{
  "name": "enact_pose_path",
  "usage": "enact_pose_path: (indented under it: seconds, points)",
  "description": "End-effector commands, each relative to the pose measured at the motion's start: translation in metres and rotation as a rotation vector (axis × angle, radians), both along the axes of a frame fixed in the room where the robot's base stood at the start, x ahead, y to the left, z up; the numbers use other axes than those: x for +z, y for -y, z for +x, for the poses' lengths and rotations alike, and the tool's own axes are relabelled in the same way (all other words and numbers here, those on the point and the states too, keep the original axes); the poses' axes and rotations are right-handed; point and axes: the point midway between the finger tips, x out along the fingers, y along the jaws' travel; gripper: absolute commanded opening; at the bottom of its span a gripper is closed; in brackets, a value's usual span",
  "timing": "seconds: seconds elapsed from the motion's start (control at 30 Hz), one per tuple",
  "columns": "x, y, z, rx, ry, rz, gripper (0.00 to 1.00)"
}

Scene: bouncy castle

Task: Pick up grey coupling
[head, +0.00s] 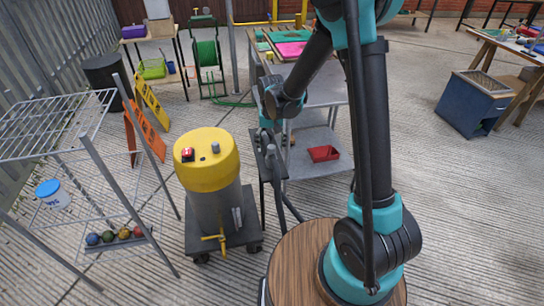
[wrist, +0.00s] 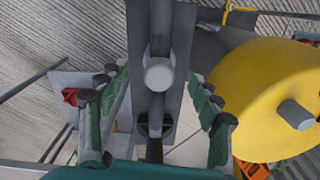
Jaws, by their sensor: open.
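A pale grey round-ended piece, likely the grey coupling (wrist: 159,75), stands on a narrow dark stand (wrist: 178,18). In the wrist view it lies between the finger lines of my gripper (wrist: 158,106), apart from both. My gripper is open and empty, with green-padded fingers spread on either side of the stand. In the head view the stand (head: 266,160) is right of the yellow-topped drum, under my gripper. Another grey cylinder (wrist: 296,115) stands on the yellow lid; it also shows in the head view (head: 215,147).
The yellow-topped drum (head: 207,170) stands close beside the stand on a wheeled base. A metal table (head: 325,95) with a red tray (head: 323,153) on its lower shelf is behind. A wire rack (head: 65,130) is at left. Open floor lies to the right.

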Motion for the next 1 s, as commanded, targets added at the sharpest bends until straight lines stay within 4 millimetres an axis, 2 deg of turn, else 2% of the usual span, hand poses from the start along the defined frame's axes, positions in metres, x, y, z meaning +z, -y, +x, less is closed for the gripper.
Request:
enact_pose_path:
  seconds: [0.1,0.33,0.6,0.73,0.97,1.0]
  points:
    - [-0.013,0.000,0.000,0.000,0.000,0.000,0.65]
    - [-0.027,0.001,-0.001,0.000,0.000,0.000,0.65]
    - [-0.062,0.002,-0.002,0.000,0.000,0.000,0.65]
    - [-0.068,0.002,-0.002,0.000,0.000,0.000,0.65]
    - [-0.069,0.002,-0.002,0.000,0.000,0.000,0.65]
    - [-0.069,0.002,-0.002,0.000,0.000,0.000,0.60]
